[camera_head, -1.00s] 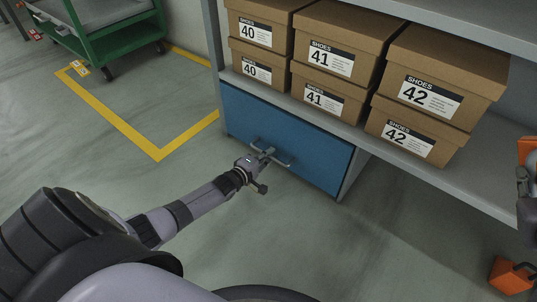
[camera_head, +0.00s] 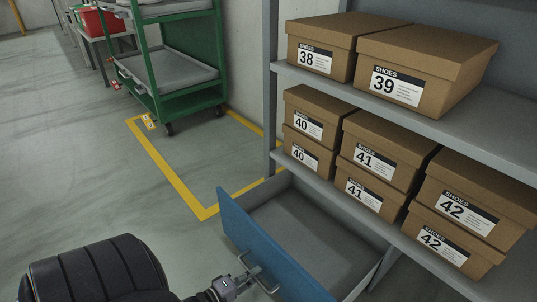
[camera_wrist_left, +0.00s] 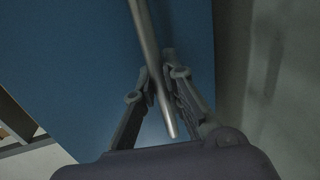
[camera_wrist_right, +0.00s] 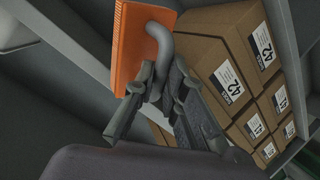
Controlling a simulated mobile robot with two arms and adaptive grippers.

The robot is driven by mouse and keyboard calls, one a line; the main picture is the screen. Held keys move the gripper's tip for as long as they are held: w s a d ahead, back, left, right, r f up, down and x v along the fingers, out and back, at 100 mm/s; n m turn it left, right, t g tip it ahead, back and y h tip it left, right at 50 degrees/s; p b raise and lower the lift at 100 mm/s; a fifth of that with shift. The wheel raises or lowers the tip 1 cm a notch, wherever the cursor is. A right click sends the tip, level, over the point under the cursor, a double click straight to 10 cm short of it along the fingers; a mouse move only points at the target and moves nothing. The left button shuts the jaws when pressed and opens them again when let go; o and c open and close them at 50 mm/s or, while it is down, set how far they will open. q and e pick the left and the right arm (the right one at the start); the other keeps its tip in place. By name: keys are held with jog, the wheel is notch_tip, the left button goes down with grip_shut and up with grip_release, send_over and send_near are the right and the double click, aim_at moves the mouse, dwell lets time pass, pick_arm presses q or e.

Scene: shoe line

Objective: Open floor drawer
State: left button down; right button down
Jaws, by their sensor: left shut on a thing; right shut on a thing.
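The floor drawer (camera_head: 315,232) is pulled out from under the shelf, and its grey inside shows empty. Its blue front panel (camera_head: 262,246) faces me and bears a metal bar handle (camera_head: 259,275). My left gripper (camera_head: 236,283) is at the handle. In the left wrist view the fingers of my left gripper (camera_wrist_left: 157,84) are shut around the handle bar (camera_wrist_left: 152,62), in front of the blue panel. My right gripper shows only in the right wrist view (camera_wrist_right: 160,80), shut on a grey curved handle (camera_wrist_right: 161,46) of an orange thing (camera_wrist_right: 140,40).
A grey shelf (camera_head: 445,127) above the drawer bears several brown shoe boxes (camera_head: 430,65), marked 38 to 42. A green trolley (camera_head: 189,102) stands behind, near a yellow floor line (camera_head: 171,178). The floor left of the drawer is clear.

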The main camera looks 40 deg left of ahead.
pick_arm(q)
jog(key=shift+f+v, duration=0.25)
jog(key=shift+v, duration=0.95)
jog(key=c, duration=1.7)
grip_release()
jog(key=shift+o, duration=0.2)
jog(key=shift+s, duration=0.1)
jog(key=v, duration=1.1)
jog(key=shift+s, duration=0.4)
jog(key=shift+a, duration=0.15)
